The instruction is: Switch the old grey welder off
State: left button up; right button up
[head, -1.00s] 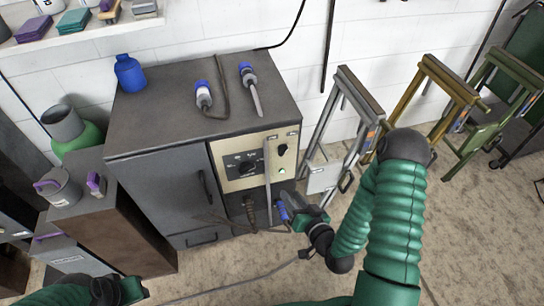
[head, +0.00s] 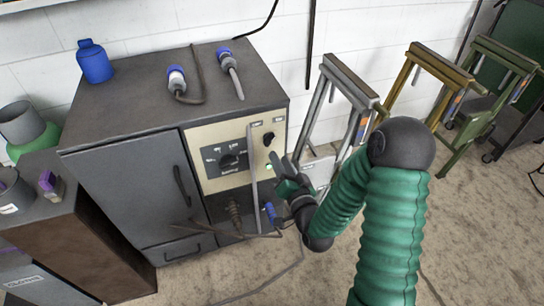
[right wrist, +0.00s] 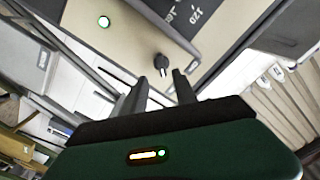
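The old grey welder (head: 130,185) is a grey cabinet with a cream control panel (head: 205,139). A small black switch knob (head: 268,139) sits at the panel's upper right, above a lit green lamp (head: 268,167). My right gripper (head: 281,170) is in front of the panel's right edge, below the knob. In the right wrist view, its two fingers (right wrist: 158,88) are apart and empty. The knob (right wrist: 162,65) shows just beyond and between the fingertips, apart from them. The lit lamp (right wrist: 104,22) shows there too. My left gripper is out of view.
A vertical bar (head: 252,170) stands in front of the panel, left of the knob. A large dial (head: 233,160) is left of it. Cables and a blue plug (head: 269,212) are below. A grey metal frame (head: 350,80) stands close on the right.

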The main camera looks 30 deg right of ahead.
aim_at(271, 142)
jog(key=x, duration=0.7)
jog(key=shift+w+b, duration=0.25)
jog(key=shift+b, duration=0.1)
jog(key=shift+w+d, duration=0.15)
jog(key=shift+w, duration=0.2)
grip_shut()
